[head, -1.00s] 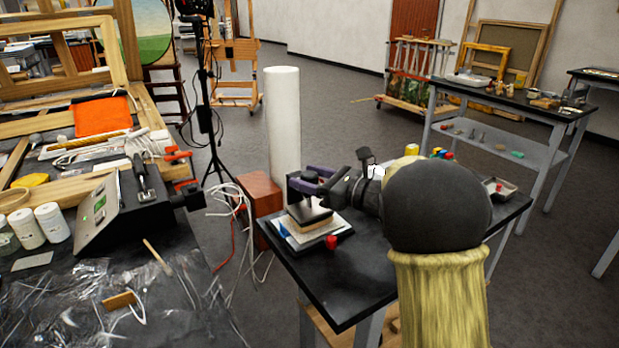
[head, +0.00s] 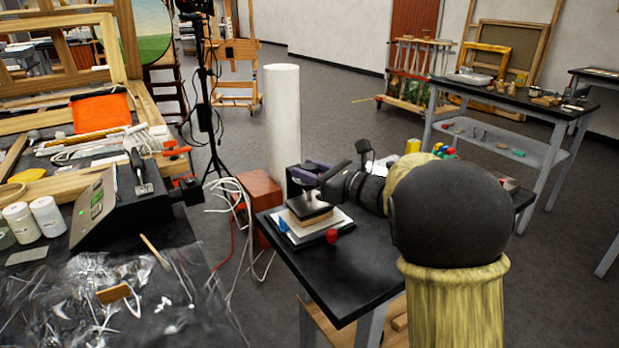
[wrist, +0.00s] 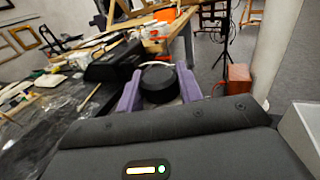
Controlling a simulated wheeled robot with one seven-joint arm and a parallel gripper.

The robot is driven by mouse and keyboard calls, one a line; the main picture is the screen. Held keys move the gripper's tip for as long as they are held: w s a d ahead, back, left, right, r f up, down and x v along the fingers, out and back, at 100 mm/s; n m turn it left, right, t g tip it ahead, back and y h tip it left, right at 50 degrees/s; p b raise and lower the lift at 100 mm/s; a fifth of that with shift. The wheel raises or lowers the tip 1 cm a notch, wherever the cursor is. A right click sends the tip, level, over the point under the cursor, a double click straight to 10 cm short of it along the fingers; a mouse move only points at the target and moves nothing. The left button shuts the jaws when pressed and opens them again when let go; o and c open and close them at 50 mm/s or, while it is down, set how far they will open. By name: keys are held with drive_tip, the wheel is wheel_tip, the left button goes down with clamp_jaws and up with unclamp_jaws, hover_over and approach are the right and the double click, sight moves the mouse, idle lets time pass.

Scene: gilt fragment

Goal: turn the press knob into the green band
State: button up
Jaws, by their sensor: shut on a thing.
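In the head view the fingers mostly hide the knob. I cannot make out the green band or any pointer on the press.
A red cap (head: 332,236) lies on the dark table (head: 345,290) in front of the press. A white column (head: 284,125) and a reddish box (head: 262,195) stand close behind. A cluttered bench (head: 180,240) is at the left, with floor and loose cables between.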

drive_tip(key=shift+a+f+m+t+h+b, duration=0.15)
drive_tip(key=shift+m+t+h+b, duration=1.05)
drive_tip(key=shift+b, duration=1.55)
drive_tip(key=shift+d+f+m+t+h+b, duration=0.1)
drive_tip(key=shift+m+t+h+b, duration=1.05)
drive_tip(key=shift+b, duration=1.55)
drive_tip(key=shift+t+h+b, duration=0.25)
drive_tip(key=shift+h+b, duration=0.1)
drive_tip(key=shift+b, duration=0.1)
drive_tip(key=m+t+h+b, duration=0.1)
drive_tip(key=h+b, duration=0.1)
drive_tip(key=b, duration=0.3)
drive_tip(key=m+t+h+b, duration=0.1)
drive_tip(key=m+h+b, duration=0.1)
drive_tip(key=b, duration=0.3)
drive_tip(key=shift+a+r, duration=0.15)
drive_tip(key=shift+r, duration=0.05)
drive_tip(key=shift+m+h+b, duration=0.65)
drive_tip(key=shift+h+b, duration=0.45)
drive_tip(key=shift+b, duration=1.15)
